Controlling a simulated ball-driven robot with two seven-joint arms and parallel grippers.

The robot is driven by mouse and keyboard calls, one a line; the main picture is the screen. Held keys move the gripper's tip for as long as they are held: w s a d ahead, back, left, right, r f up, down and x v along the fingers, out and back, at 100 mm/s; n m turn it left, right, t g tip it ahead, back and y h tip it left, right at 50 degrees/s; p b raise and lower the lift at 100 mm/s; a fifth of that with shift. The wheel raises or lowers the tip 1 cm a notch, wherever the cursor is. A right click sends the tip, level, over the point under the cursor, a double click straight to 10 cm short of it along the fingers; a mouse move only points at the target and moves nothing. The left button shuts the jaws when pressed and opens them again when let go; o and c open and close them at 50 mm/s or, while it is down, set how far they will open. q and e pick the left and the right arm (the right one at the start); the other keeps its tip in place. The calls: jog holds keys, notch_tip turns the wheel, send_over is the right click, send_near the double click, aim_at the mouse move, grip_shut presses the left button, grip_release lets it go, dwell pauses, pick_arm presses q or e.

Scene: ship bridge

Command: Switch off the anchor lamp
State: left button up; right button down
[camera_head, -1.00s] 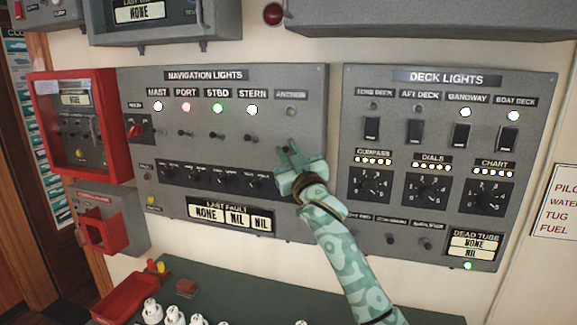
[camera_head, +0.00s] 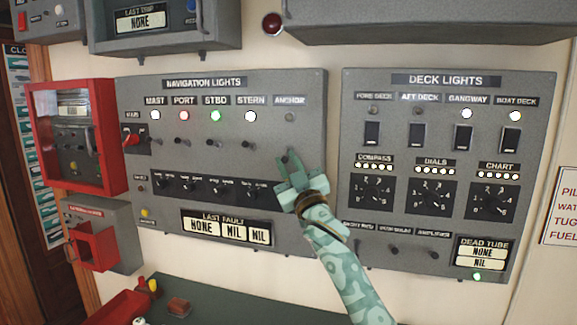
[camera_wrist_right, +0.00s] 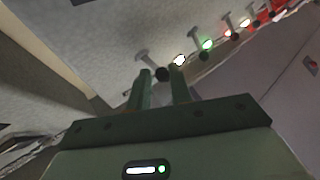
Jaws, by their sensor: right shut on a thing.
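The anchor lamp (camera_head: 290,117) is the small round lamp under the ANCHOR label, at the right end of the navigation lights row. It looks dark and unlit. My right gripper (camera_head: 287,160) is just below it at the panel. Its fingers are shut on the anchor switch, a small dark toggle (camera_head: 285,157) mostly hidden by them in the head view. In the right wrist view the toggle's dark knob (camera_wrist_right: 162,75) shows between the fingertips (camera_wrist_right: 162,84). My left gripper is not in view.
The mast (camera_head: 155,115), port (camera_head: 184,115), stbd (camera_head: 216,115) and stern (camera_head: 250,116) lamps are lit, with toggles below them. Rotary knobs (camera_head: 206,187) sit under these. The deck lights panel (camera_head: 440,150) is close on the right. A red box (camera_head: 75,135) juts out at left.

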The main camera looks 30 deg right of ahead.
jog(key=c, duration=1.3)
grip_release()
jog(key=shift+o, duration=0.2)
jog(key=b+v, duration=0.2)
jog(key=v, duration=1.4)
jog(key=shift+f, duration=0.2)
